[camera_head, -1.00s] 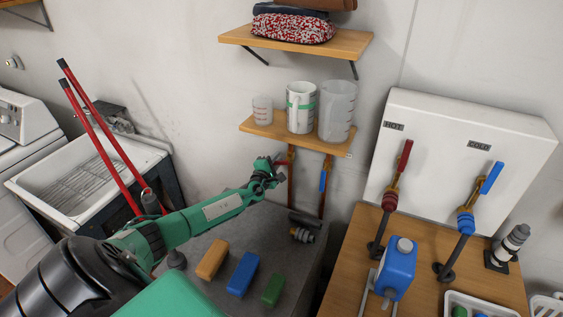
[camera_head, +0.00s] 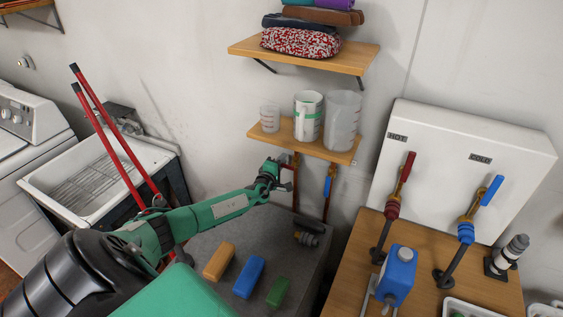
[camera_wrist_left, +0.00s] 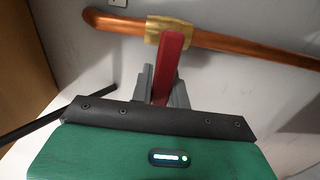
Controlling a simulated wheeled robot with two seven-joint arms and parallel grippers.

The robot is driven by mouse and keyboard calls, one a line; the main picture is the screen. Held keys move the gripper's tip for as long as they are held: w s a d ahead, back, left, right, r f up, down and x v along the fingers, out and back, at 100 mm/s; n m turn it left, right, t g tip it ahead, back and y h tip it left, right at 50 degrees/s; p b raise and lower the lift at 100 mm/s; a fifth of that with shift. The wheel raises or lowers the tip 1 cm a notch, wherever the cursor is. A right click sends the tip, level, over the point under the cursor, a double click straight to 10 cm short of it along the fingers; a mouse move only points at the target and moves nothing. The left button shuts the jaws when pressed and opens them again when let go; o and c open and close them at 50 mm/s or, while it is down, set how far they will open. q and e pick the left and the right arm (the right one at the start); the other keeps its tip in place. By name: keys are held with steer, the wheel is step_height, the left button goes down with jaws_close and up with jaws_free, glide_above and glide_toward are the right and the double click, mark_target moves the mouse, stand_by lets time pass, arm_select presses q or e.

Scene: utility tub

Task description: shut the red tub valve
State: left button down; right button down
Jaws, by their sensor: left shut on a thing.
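The red tub valve has a red lever (camera_wrist_left: 171,62) on a brass fitting around a copper pipe (camera_wrist_left: 120,25). In the left wrist view the lever lies crosswise to the pipe. My left gripper (camera_wrist_left: 163,88) is shut on the lever, with grey fingers on both sides of it. In the head view my left gripper (camera_head: 276,172) is at the left copper pipe (camera_head: 295,182), just under the lower shelf, and hides most of the red lever. My right gripper is not in view.
A blue-lever valve (camera_head: 327,186) sits close by on the right pipe. The lower shelf (camera_head: 285,133) with cups is just above. Red-handled and blue-handled valves marked HOT and COLD stand on the wooden bench (camera_head: 345,270). Sponge-like blocks lie on the grey surface (camera_head: 205,247).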

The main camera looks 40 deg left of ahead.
arm_select(q)
steer(key=c, duration=1.4)
jaws_free()
steer(key=shift+o, duration=0.2)
steer(key=v, duration=1.3)
steer(key=shift+s, duration=0.4)
steer(key=shift+s+d+f, duration=0.1)
